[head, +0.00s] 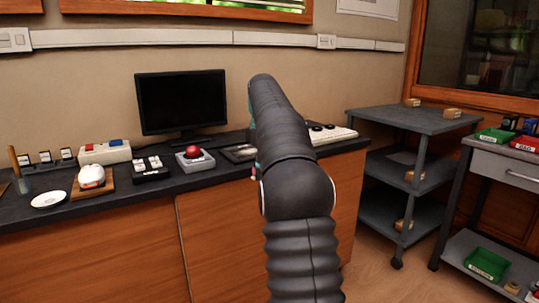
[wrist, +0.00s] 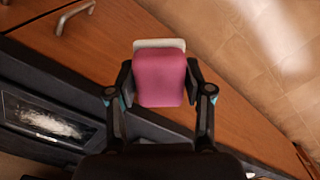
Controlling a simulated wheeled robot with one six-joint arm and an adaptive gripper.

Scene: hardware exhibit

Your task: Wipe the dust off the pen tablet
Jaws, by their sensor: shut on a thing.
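My gripper (wrist: 159,82) is shut on a pink block with a pale layer along its far edge, perhaps a sponge or duster (wrist: 160,78). The block sits between the two fingers, over the wooden cabinet front in the wrist view. The pen tablet (wrist: 18,112) is a dark framed slab on the dark counter, left of my gripper in the wrist view. A whitish dust patch (wrist: 48,123) lies on its surface. In the head view the tablet (head: 238,153) shows just left of my arm, partly covered by it. My arm mostly hides the gripper there.
On the dark counter (head: 140,187) a red-button box (head: 194,160) stands left of the tablet, with a monitor (head: 181,102) behind. A pale panel with dark knobs (head: 330,134) lies right of my arm. A grey shelf cart (head: 415,120) stands farther right.

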